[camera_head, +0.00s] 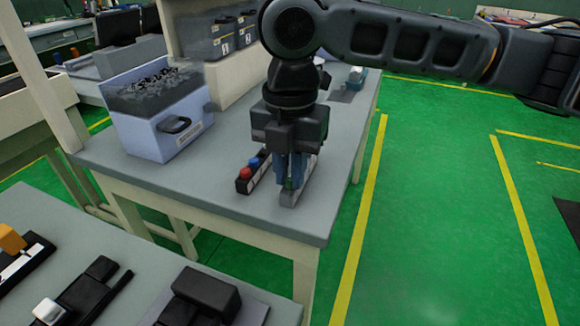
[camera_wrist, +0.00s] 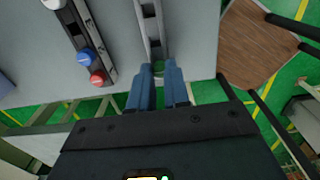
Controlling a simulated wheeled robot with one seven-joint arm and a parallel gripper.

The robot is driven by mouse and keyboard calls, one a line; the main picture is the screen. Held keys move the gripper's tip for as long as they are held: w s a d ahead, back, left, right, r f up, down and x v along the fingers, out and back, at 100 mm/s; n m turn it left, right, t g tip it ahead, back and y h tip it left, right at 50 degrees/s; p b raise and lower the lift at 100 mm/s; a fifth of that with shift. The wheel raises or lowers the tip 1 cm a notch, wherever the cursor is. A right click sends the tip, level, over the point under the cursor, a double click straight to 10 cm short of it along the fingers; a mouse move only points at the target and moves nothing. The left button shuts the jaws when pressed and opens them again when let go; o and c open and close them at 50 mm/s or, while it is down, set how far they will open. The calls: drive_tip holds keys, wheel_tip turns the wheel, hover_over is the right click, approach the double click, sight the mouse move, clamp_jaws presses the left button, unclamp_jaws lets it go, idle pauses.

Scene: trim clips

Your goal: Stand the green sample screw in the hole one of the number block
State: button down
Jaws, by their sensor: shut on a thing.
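My gripper (camera_head: 289,182) points down over the near end of a long grey block with pale marks, which I take as the number block (camera_head: 300,187). Its blue fingers are shut on the green sample screw (camera_head: 288,184), of which only a little green shows between the fingertips. In the wrist view my gripper (camera_wrist: 158,72) is at the block's near end, with the green screw (camera_wrist: 158,67) between the tips. The number block (camera_wrist: 150,25) runs away from the fingers. Whether the screw is in a hole or above it is hidden.
A dark rack (camera_head: 262,176) beside the block holds a red screw (camera_head: 244,173) and a blue screw (camera_head: 254,162); a white one (camera_wrist: 54,3) shows in the wrist view. A blue-grey bin (camera_head: 150,135) stands to the left. The table's front edge is close.

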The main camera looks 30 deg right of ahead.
drive_tip(key=c, duration=1)
unclamp_jaws()
wheel_tip(320, 180, up, 8)
drive_tip(key=shift+f+p, duration=0.1)
drive_tip(key=shift+p, duration=0.3)
